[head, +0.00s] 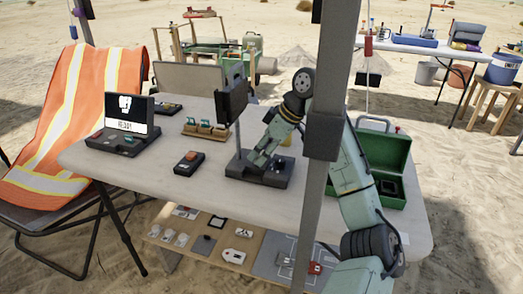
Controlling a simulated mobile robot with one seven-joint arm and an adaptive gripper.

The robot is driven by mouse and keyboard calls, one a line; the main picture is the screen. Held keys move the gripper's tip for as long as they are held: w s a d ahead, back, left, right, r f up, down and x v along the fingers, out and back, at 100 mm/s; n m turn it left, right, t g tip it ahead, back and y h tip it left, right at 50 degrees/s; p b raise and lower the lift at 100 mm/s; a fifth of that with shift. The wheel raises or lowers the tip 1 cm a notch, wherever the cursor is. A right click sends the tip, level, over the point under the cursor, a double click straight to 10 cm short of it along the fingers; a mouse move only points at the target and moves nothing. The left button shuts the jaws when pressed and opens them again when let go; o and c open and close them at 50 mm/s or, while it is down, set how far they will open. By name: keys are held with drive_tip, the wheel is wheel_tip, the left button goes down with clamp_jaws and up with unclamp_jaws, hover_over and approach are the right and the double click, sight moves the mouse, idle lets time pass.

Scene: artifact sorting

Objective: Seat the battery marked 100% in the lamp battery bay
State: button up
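My gripper (262,158) reaches down over a dark base (240,176) near the middle of the white table. A post with a black panel (232,105) rises from this base, which looks like the lamp. The gripper hides part of the base, and I cannot tell whether it touches it or holds anything. A wooden rack (190,132) with several small greenish pieces, possibly batteries, stands behind and left of the base. No 100% mark is legible, so I cannot tell which piece bears it. The battery bay is not clearly seen.
A small black box with an orange top (188,162) lies left of the base. A screen device (127,118) stands farther left. An open green case (392,155) sits to the right. A grey pole (322,130) crosses the view before the table (215,200).

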drive_tip(key=o, duration=0.3)
drive_tip(key=v, duration=1.2)
drive_tip(key=shift+r, duration=0.2)
